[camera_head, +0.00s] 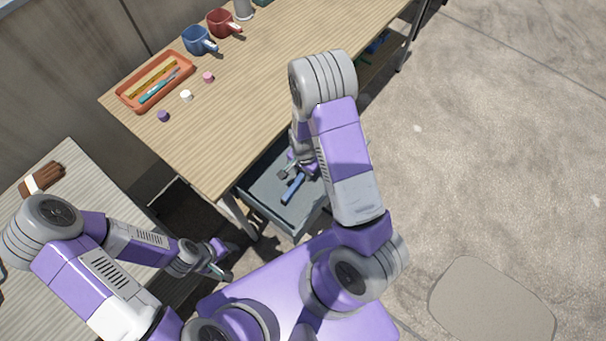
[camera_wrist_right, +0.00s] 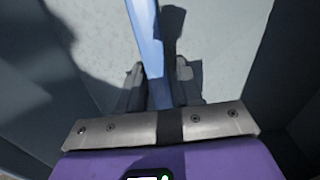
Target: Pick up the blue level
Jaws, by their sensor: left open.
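The blue level (camera_head: 292,187) lies in an open grey drawer (camera_head: 262,202) under the wooden workbench. My right gripper (camera_head: 291,170) is down in the drawer beside the level's far end, partly hidden by my right arm. In the right wrist view the level (camera_wrist_right: 148,38) runs between the two dark fingers (camera_wrist_right: 159,82), which stand apart on either side of it with narrow gaps. Its near end is hidden by the gripper. My left gripper (camera_head: 224,273) is open and empty, low at the left, away from the drawer.
On the workbench (camera_head: 255,75) stand an orange tray (camera_head: 122,97), a blue mug (camera_head: 197,40), a red mug (camera_head: 220,23) and small caps (camera_head: 186,96). A brown and white object (camera_head: 42,180) lies on the left table (camera_head: 75,160). The floor at right is open.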

